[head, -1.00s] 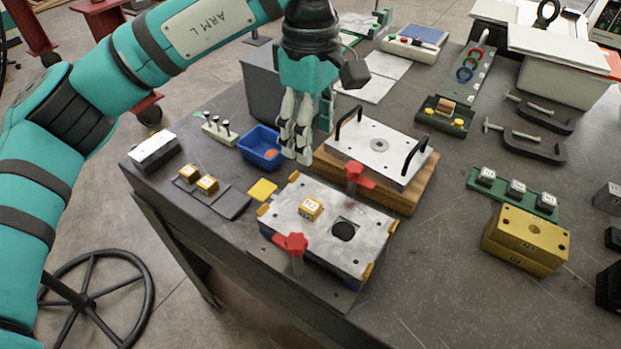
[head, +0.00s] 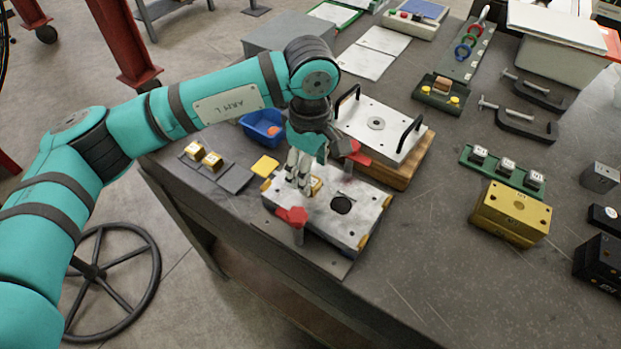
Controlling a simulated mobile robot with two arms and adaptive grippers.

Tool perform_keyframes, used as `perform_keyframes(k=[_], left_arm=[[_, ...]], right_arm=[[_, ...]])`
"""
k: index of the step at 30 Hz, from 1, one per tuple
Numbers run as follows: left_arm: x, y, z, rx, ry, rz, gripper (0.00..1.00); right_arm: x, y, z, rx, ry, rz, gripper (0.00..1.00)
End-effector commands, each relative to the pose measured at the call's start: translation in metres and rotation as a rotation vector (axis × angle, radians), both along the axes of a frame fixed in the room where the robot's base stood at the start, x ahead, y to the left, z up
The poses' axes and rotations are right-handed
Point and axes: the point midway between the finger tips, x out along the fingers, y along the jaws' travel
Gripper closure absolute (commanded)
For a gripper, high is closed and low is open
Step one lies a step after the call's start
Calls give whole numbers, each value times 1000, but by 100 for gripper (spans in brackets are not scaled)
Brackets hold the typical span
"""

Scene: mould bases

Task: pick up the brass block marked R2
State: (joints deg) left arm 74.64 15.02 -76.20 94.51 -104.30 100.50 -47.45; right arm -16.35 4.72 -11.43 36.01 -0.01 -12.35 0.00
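A small brass block (head: 317,186) sits on the light metal mould plate (head: 362,222), left of a dark round hole. It is partly hidden behind my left gripper's fingers, and its mark cannot be read now. My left gripper (head: 302,187) points down over the plate, its fingertips at the block's left side in the picture. Whether the fingers touch or close on the block cannot be told. Two more brass blocks, one at the back (head: 195,150) and one in front (head: 212,160), stand on a dark strip at the left; their marks are too small to read. My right gripper is out of view.
Red clamp knobs stand at the plate's front (head: 292,216) and back (head: 355,153). Behind it is a handled plate (head: 385,128) on a wooden base. A blue bin (head: 262,126) is behind left. A large brass block (head: 512,212) stands right. Bench between is clear.

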Motion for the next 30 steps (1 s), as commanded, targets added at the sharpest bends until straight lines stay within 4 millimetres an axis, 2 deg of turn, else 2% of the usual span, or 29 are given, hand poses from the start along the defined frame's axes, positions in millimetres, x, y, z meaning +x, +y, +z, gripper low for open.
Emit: perform_keyframes(k=[1,2,7,15,27,29,30], left_arm=[[1,1,-4,3,8,3,40],[2,1,-9,3,6,3,40],[3,0,-30,1,3,2,40],[3,0,-35,1,0,1,40],[3,0,-34,1,1,1,93],[3,0,-34,1,1,1,100],[3,0,-34,1,1,1,100]], right_arm=[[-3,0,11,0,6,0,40],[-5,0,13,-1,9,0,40],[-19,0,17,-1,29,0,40],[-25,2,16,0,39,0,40],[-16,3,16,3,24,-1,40],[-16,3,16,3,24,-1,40],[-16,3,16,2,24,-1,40]])
